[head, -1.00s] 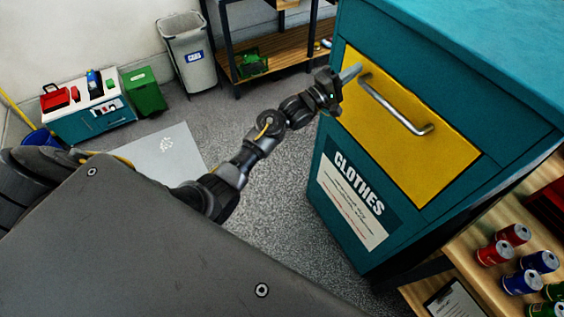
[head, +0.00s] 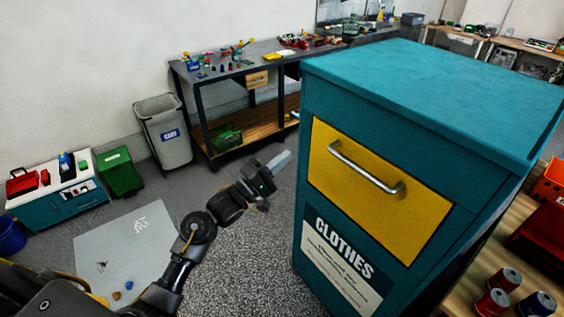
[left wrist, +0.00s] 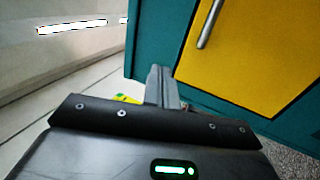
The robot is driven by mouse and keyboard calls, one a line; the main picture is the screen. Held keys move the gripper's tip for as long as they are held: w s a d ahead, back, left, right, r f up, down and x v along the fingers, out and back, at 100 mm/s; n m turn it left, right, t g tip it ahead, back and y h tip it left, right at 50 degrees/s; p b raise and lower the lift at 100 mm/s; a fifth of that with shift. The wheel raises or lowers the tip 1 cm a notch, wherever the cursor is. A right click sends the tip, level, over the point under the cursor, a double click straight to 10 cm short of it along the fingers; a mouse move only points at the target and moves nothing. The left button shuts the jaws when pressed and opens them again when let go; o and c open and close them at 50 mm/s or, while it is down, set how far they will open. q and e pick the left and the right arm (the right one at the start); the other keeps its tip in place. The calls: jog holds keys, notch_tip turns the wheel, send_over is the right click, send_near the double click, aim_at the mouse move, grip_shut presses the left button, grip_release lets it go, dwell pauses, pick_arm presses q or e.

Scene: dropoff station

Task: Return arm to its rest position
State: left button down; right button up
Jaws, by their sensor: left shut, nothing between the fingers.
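My left gripper (head: 281,160) is shut and empty, held up in front of the left side of the teal clothes bin. It also shows in the left wrist view (left wrist: 161,84), with its fingers together. The bin's yellow door (head: 375,180) is closed and has a metal handle (head: 365,170). The fingers are apart from the door and handle, to the left of them. My left arm (head: 180,262) reaches in from the lower left. My right gripper is in neither view.
The teal bin (head: 430,95) fills the right side. Cans (head: 492,302) stand on a wooden shelf at the lower right. A workbench (head: 235,70), a grey trash can (head: 165,130) and a green bin (head: 120,172) are at the back left. Grey floor lies open left of the bin.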

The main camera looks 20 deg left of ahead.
pick_arm(q)
jog(key=shift+w, duration=0.1)
jog(key=w+a+f+m+g+y, duration=0.2)
jog(key=a+f+m+y, duration=0.15)
jog(key=f, duration=0.85)
jog(key=w+a+f+m+g+y, duration=0.15)
jog(key=f+m+y, duration=0.25)
jog(key=f, duration=0.7)
jog(key=s+a+f+m+g+y, duration=0.1)
jog(key=s+f, duration=0.2)
jog(key=f, duration=0.3)
jog(key=s+f+m+g+b, duration=0.1)
jog(key=s+f, duration=0.1)
jog(key=f, duration=0.5)
jog(key=s+a+f+m+g+y, duration=0.1)
jog(key=s+f+g, duration=0.15)
jog(key=f, duration=0.35)
jog(key=s+f+m+g+y+b, duration=0.1)
jog(key=s+f+m+g, duration=0.3)
jog(key=s+f, duration=1.55)
jog(key=s+f+g+b, duration=0.1)
jog(key=s+f+g, duration=0.2)
jog(key=s, duration=1.1)
jog(key=s+d+f+g+b, duration=0.1)
jog(key=s+f+g, duration=0.2)
jog(key=s, duration=1.1)
notch_tip(320, 180, down, 3)
jog(key=shift+s+r+y, duration=0.2)
jog(key=shift+s+y, duration=0.15)
jog(key=shift+y, duration=0.1)
